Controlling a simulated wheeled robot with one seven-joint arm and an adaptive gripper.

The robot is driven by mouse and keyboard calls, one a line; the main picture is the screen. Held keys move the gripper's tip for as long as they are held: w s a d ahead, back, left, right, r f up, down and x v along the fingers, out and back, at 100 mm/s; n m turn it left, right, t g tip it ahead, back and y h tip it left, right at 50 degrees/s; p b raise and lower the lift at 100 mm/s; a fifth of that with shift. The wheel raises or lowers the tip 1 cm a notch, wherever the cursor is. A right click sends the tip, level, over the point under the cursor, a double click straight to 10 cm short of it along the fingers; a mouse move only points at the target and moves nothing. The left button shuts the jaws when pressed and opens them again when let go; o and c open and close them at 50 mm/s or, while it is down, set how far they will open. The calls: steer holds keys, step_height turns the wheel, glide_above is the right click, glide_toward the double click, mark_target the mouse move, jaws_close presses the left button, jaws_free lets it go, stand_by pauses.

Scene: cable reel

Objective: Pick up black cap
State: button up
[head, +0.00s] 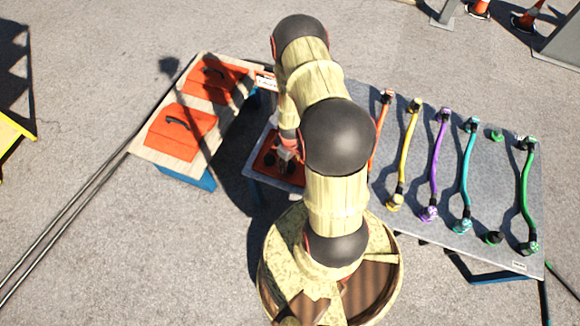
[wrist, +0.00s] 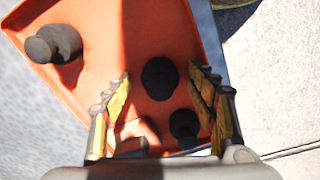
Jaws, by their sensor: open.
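Several black caps sit in an orange tray, which shows in the wrist view (wrist: 105,22) and in the head view (head: 285,178). One black cap (wrist: 160,78) is between my open gripper's fingertips in the wrist view. A second black cap (wrist: 184,123) is just below it, nearer the right finger. A third black cap (wrist: 55,44), with a knob on a wider base, is at the upper left, outside the fingers. My gripper (wrist: 165,92) points down over the tray and holds nothing. I cannot tell its height above the caps. In the head view, my arm hides part of the tray.
A grey table (head: 400,225) right of the tray holds several coloured cables with end connectors. A light board at left carries two orange lids (head: 182,132) with dark handles. The tray's walls surround the caps.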

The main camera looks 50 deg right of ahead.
steer(key=shift+c, duration=0.9)
steer(key=c, duration=1)
steer(key=shift+r, duration=0.15)
